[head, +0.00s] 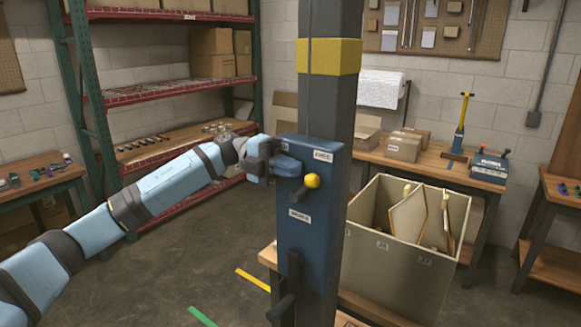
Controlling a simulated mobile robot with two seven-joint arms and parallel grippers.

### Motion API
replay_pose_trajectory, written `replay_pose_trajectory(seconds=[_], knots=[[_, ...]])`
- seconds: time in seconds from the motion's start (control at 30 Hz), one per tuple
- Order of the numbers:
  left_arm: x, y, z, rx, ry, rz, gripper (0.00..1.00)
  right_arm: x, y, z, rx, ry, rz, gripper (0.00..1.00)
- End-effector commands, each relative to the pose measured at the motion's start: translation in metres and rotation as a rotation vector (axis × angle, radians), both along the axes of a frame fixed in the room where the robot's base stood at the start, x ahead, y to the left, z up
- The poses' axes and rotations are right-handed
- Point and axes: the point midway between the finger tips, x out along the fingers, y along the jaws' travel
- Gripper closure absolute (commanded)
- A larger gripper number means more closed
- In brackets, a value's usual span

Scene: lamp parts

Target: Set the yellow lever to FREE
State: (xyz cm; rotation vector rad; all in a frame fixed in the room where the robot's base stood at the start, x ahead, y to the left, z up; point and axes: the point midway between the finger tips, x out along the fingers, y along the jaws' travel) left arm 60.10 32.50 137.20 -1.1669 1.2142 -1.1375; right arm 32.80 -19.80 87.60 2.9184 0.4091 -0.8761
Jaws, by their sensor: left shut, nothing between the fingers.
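The yellow lever (312,181) has a round yellow knob on a short dark shaft. It sticks out from the front of a blue box (309,245) on a grey column. The knob is at the upper right of the shaft, below the upper white label (322,156). A lower white label (299,216) sits below the lever; I cannot read either label for certain. My left gripper (289,166) is shut and empty, at the upper left of the box, left of and slightly above the knob. It appears apart from the knob. My right gripper is out of view.
The grey column (326,110) with a yellow band stands mid-view. A dark handle (287,290) is low on the box. A bin (397,256) with panels stands at right, before a workbench (430,164). Red-edged shelves (165,92) stand behind my left arm. Floor at left is open.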

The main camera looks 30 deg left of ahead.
Motion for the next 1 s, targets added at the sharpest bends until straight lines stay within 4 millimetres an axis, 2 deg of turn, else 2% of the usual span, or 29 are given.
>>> replay_pose_trajectory(seconds=[0.4, 1.0], knots=[[-0.0004, -0.0085, 0.0005, -0.002, 0.0, 0.001, 1.0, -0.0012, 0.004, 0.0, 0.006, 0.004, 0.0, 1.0], [-0.0006, -0.007, 0.0028, -0.002, 0.0, 0.001, 1.0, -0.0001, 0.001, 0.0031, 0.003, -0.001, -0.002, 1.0]])
